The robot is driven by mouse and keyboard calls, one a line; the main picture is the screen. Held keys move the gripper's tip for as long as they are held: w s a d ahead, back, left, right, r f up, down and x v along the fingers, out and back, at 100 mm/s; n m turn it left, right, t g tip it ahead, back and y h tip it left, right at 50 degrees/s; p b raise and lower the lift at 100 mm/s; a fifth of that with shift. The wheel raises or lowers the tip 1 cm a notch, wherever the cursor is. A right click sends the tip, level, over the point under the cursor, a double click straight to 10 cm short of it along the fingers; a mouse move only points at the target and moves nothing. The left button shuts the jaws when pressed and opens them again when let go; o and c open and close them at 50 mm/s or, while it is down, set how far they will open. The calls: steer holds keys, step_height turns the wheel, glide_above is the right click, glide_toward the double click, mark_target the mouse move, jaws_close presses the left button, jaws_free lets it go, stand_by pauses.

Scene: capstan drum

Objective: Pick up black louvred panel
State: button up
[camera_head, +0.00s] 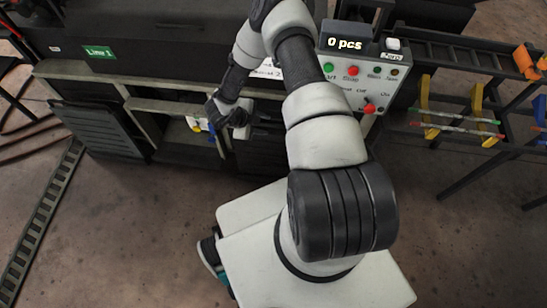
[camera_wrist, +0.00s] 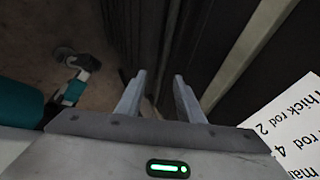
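A black louvred panel (camera_head: 95,130) stands at the lower front of the machine on the left in the head view, slightly tilted against the frame. A second dark, ribbed panel (camera_head: 262,158) shows low behind my arm, partly hidden. My gripper (camera_head: 240,122) is in front of the machine near the top of that second panel. In the wrist view my gripper (camera_wrist: 159,78) has its two fingers apart with nothing seen held between them. Dark ribbed strips (camera_wrist: 152,35) lie beyond the fingertips; I cannot tell if the fingers touch them.
An open bay with small yellow and white items (camera_head: 196,124) lies left of my gripper. A beige frame edge (camera_wrist: 250,50) and a printed sheet (camera_wrist: 290,130) are at the right in the wrist view. A control box (camera_head: 358,70) is at upper right.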

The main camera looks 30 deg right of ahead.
mark_target(274, 125)
steer(key=x, duration=0.2)
steer(key=b+x, duration=0.1)
steer(key=x, duration=0.2)
steer(key=w+b+x, duration=0.1)
steer(key=x, duration=0.1)
steer(key=shift+d+f, duration=0.1)
steer(key=shift+f, duration=0.05)
jaws_close()
stand_by(1.2)
steer(key=shift+w, duration=0.15)
